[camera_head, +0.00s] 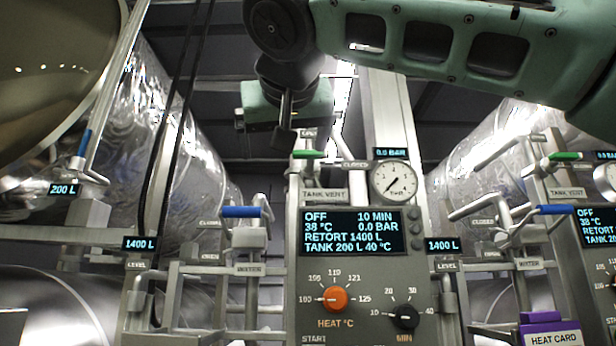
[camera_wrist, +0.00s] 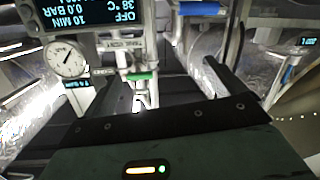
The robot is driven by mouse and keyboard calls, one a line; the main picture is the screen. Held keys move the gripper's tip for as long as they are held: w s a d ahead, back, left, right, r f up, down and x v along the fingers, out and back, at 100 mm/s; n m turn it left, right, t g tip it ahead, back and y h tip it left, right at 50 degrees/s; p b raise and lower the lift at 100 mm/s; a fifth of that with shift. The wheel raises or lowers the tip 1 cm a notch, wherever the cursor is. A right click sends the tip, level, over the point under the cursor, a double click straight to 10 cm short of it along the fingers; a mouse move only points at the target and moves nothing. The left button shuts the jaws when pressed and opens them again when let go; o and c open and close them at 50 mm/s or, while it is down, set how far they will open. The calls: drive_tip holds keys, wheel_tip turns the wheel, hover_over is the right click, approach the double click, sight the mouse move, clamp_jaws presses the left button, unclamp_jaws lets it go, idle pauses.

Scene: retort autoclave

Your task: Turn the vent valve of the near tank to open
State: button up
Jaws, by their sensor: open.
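The vent valve of the near tank has a green lever (camera_head: 308,154) above the "TANK VENT" plate, on top of the middle control panel. The lever lies about level, with a "CLOSED" label to its right and a partly hidden label above. My gripper (camera_head: 286,122) is above and slightly left of the lever, pointing down. In the wrist view my gripper (camera_wrist: 172,80) is open and empty, and the green lever (camera_wrist: 143,76) shows between the fingers, beyond them. I see no contact. The valve's stem is hard to make out.
A pressure gauge (camera_head: 392,181) stands right of the lever. The panel display (camera_head: 350,232) reads OFF, 38 °C, 0.0 bar. A blue water lever (camera_head: 246,211) is on the left. A second panel has its own green lever (camera_head: 565,155). Pipes and tanks crowd both sides.

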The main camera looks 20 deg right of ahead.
sight(311, 150)
drive_tip(key=s+d+r+m+t+h, duration=0.1)
drive_tip(key=d+r+m+h, duration=0.2)
drive_tip(key=r, duration=0.4)
drive_tip(key=shift+y, duration=0.4)
drive_tip(key=shift+d+p+x, duration=0.2)
drive_tip(key=shift+p+x, duration=0.9)
drive_tip(key=shift+x, duration=1.75)
drive_tip(key=shift+d+p+x, duration=0.2)
drive_tip(key=shift+p+x, duration=0.85)
drive_tip(key=shift+x, duration=1.8)
drive_tip(key=shift+d+p+x, duration=0.15)
drive_tip(key=shift+p+x, duration=0.95)
drive_tip(key=shift+x, duration=1.75)
drive_tip(key=shift+s, duration=0.15)
drive_tip(key=c, duration=1)
